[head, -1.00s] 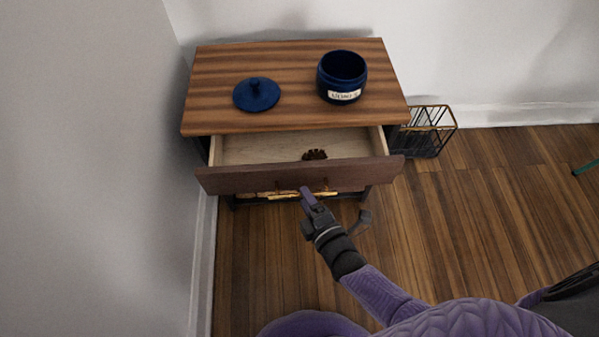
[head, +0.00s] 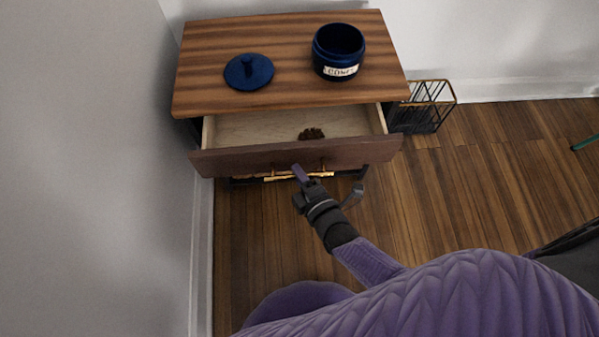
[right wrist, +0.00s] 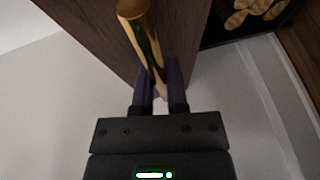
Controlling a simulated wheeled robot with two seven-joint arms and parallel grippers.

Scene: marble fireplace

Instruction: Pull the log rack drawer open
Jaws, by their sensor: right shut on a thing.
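The log rack drawer (head: 225,161) has a dark wood front and stands partly pulled out below the wooden top (head: 285,45). A brown pine cone (head: 311,133) lies inside it. My right gripper (head: 298,172) is at the drawer front. In the right wrist view, its two purple fingers (right wrist: 158,85) are shut on the brass handle bar (right wrist: 141,32) of the drawer. My left gripper is not in view.
A blue jar (head: 338,53) with a label and its blue lid (head: 249,72) sit on the top. Logs (head: 283,177) lie below the drawer. A black wire basket (head: 422,107) stands right of the rack. A wall is close on the left. Wood floor in front is clear.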

